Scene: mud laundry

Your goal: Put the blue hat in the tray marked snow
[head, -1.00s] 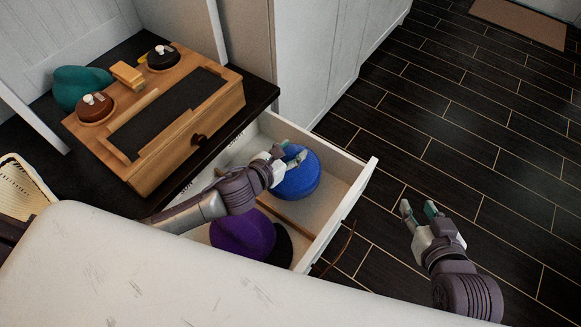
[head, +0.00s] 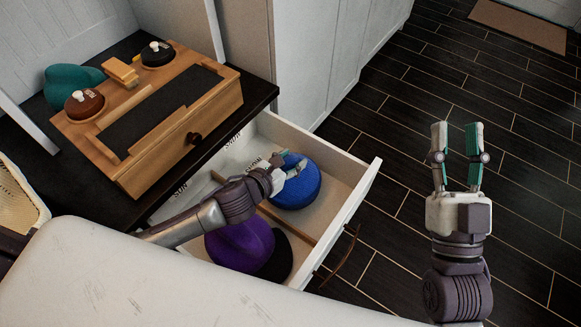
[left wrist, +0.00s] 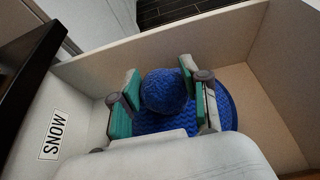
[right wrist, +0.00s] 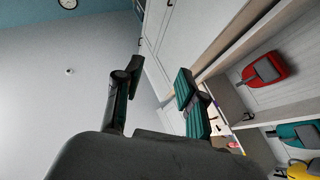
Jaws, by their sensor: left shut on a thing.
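The blue knitted hat (head: 301,190) is in the far compartment of the open white drawer (head: 345,196). A SNOW label (left wrist: 55,135) is on that compartment's wall in the left wrist view. My left gripper (head: 292,166) is shut on the hat's round blue pompom (left wrist: 165,90), with a finger on each side. The hat's brim (left wrist: 225,100) spreads low between the drawer walls; whether it rests on the floor is hard to tell. My right gripper (head: 456,150) is open and empty over the dark floor, fingers pointing up in the head view.
A wooden divider (head: 292,227) separates the hat from a purple cap (head: 238,245) in the near compartment, by a SUN label (head: 181,189). A wooden organiser (head: 180,130) stands on the black counter above the drawer. A white padded surface (head: 150,275) fills the foreground.

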